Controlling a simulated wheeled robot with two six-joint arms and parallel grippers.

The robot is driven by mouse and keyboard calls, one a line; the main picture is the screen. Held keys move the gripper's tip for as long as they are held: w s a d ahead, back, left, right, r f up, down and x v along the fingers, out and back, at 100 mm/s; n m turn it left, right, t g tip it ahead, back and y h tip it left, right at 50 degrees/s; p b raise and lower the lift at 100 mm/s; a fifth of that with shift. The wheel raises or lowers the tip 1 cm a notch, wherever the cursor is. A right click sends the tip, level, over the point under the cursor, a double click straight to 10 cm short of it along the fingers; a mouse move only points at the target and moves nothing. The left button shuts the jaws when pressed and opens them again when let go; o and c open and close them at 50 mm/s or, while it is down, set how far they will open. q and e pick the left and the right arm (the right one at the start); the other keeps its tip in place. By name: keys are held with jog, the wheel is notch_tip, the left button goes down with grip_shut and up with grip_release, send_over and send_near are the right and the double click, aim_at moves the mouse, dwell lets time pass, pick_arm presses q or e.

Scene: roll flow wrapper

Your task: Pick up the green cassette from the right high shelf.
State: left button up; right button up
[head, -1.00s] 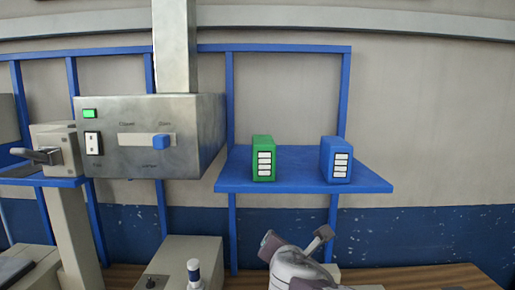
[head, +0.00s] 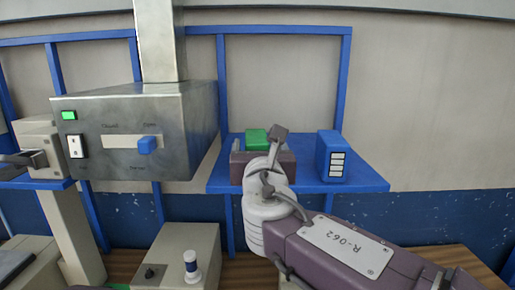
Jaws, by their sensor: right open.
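The green cassette (head: 257,136) stands on the blue right high shelf (head: 376,181), left of the blue cassette (head: 333,158). Only its top and part of its upper side show; my right gripper (head: 259,147) hides its front and lower part. My right gripper is open, with one grey finger to the right of the cassette's visible part and the other at its left. I cannot tell whether the fingers touch it.
The blue cassette stands close to the right of my gripper. A grey control box (head: 130,130) with a blue slider (head: 148,145) and green light hangs just left of the shelf. Blue frame posts rise behind the shelf. A beige box with a knob (head: 190,258) is below.

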aim_at(256, 135)
jog(key=shift+w+a+f, duration=0.15)
jog(key=shift+w, duration=0.4)
jog(key=shift+w+a+f, duration=0.1)
jog(key=shift+w, duration=0.45)
jog(key=w+p, duration=0.2)
jog(key=w, duration=0.2)
jog(key=shift+w+a, duration=0.1)
jog(key=shift+w, duration=0.4)
pick_arm(q)
jog(key=shift+w+a+r, duration=0.1)
jog(key=shift+w+r, duration=0.1)
jog(key=shift+r, duration=0.4)
jog(key=shift+w+r, duration=0.2)
jog(key=shift+r, duration=0.35)
pick_arm(e)
jog(key=shift+f, duration=0.1)
jog(key=shift+w, duration=0.1)
jog(key=c, duration=1.2)
pick_arm(q)
jog(key=shift+w, duration=0.1)
pick_arm(e)
grip_shut()
